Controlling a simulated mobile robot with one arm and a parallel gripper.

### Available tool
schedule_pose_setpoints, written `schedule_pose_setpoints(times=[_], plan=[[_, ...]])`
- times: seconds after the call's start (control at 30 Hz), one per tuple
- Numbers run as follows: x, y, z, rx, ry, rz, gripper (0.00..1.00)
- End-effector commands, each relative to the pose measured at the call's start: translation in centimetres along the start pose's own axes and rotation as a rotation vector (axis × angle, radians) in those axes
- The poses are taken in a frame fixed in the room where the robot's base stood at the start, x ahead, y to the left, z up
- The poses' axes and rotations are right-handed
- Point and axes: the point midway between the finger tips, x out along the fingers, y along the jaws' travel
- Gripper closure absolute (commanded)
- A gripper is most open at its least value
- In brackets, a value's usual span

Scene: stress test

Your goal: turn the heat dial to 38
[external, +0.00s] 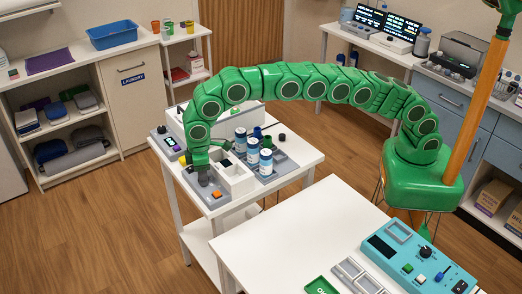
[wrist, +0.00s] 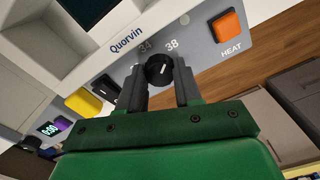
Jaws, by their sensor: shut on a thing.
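The heat dial is a small black knob (wrist: 159,70) with a white pointer line, on the grey front panel marked "Quorvin" in the wrist view. The numbers 34 and 38 are printed above it, with 38 to the upper right. The pointer line leans toward the 38 side; its exact setting is too small to tell. My gripper (wrist: 160,84) has its two dark fingers on either side of the knob and is shut on it. In the external view my gripper (external: 203,177) reaches down at the machine's front, and the dial is hidden there.
An orange HEAT switch (wrist: 228,25) sits right of the dial, and a yellow button (wrist: 84,103) and a black switch sit left. Blue-and-white bottles (external: 252,152) stand behind the gripper on the white table (external: 300,157). A teal control box (external: 415,257) is on the front table.

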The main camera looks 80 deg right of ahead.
Motion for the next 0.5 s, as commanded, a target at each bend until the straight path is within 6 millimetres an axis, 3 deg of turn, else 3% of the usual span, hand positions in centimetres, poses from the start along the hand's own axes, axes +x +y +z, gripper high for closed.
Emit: schedule_pose_setpoints(times=[0.5], plan=[[-0.03, -0.02, 0.00, 0.073, 0.000, -0.001, 0.96]])
